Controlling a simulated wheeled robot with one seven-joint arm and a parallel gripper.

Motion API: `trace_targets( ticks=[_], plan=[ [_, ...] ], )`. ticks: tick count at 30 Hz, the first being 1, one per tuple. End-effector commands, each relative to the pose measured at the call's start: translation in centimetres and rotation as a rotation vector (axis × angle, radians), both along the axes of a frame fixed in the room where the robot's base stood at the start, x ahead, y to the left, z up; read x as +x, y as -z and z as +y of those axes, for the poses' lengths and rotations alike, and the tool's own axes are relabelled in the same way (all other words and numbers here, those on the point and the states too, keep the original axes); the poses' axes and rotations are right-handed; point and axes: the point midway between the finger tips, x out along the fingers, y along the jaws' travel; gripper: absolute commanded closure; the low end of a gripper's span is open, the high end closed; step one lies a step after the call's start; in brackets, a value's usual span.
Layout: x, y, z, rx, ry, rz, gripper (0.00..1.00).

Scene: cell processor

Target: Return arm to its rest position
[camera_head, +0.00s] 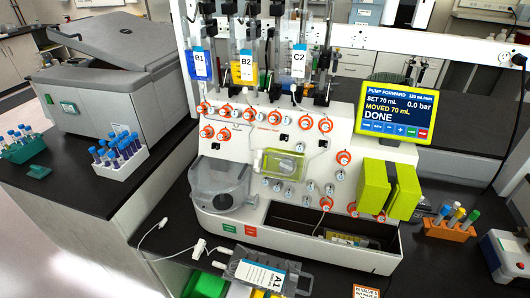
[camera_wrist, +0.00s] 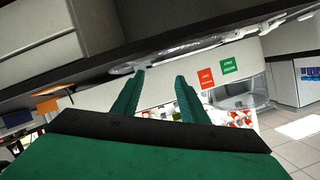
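My gripper (camera_wrist: 160,76) shows in the wrist view as two green ribbed fingers on a dark mount. The fingers are apart, with nothing visible between them. The wrist view is strongly tilted, with the white cell processor (camera_wrist: 160,92) beyond the fingers. My arm and gripper do not show in the head view. There the cell processor (camera_head: 268,158) stands on the black bench, with bags labelled B1 (camera_head: 199,64), B2 (camera_head: 245,68) and C2 (camera_head: 299,62) hanging above it. Its screen (camera_head: 396,107) reads DONE.
A grey centrifuge-like machine (camera_head: 110,85) and a white tube rack (camera_head: 120,162) stand at left. A bag labelled A1 (camera_head: 262,273) lies at the front with tubing beside it. An orange tube rack (camera_head: 449,231) stands at right. Bare bench shows left of the processor.

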Motion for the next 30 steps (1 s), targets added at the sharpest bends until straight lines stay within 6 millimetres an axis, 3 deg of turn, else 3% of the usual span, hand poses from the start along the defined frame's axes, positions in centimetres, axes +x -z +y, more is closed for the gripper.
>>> trace_targets(
  ticks=[1, 8, 18, 24, 30],
  plan=[
    [-1.7, 0.6, 0.4, -0.026, -0.031, 0.011, 0.60],
    [-8.3, 0.7, 2.1, -0.169, -0.171, 0.005, 0.60],
    [-17.3, -2.1, 3.1, -0.370, -0.275, -0.039, 0.60],
    [-19.9, -3.7, 2.9, -0.446, -0.285, -0.056, 0.60],
    [-20.4, -4.1, 2.9, -0.463, -0.285, -0.061, 0.60]
  ],
)
